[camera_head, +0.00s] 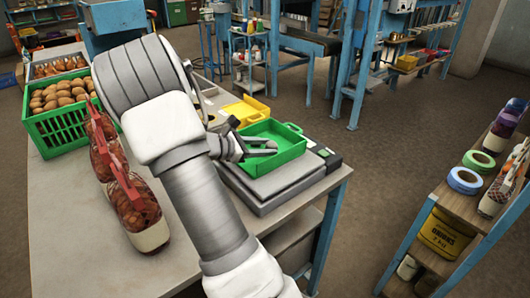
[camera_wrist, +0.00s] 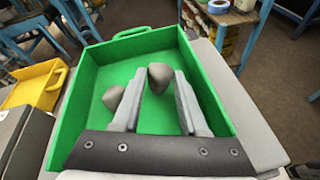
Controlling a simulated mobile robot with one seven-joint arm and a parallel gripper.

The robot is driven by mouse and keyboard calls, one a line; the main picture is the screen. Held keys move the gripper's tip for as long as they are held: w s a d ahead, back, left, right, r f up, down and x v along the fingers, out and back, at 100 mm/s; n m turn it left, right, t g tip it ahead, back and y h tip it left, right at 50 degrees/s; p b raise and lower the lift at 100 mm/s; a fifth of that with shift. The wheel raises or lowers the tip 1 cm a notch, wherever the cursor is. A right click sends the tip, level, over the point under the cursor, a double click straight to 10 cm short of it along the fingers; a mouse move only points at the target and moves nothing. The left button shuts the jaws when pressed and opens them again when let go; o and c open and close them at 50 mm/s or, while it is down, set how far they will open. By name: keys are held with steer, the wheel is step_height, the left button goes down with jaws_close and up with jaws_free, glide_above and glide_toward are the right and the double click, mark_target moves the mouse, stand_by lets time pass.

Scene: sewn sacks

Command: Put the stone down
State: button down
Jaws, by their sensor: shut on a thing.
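A grey-brown stone (camera_wrist: 160,76) sits between the fingertips of my gripper (camera_wrist: 160,84), which is shut on it, in the wrist view. A green tray (camera_wrist: 76,95) lies below and around the fingers. A second grey stone (camera_wrist: 113,97) shows in the tray, left of the left finger and partly hidden by it. In the head view my gripper (camera_head: 272,148) is over the green tray (camera_head: 294,152), which stands on a grey scale-like block (camera_head: 262,185). The held stone cannot be made out there. I cannot tell whether it touches the tray floor.
A yellow tray (camera_head: 240,112) is behind the green tray. Netted sacks (camera_head: 140,215) with red tops stand along the left of the table (camera_head: 85,255), near a green crate (camera_head: 45,133) of brown round produce. A shelf (camera_head: 440,200) with tape rolls stands at the right.

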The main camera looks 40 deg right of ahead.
steer(key=shift+f, duration=0.85)
steer(key=shift+f, duration=0.1)
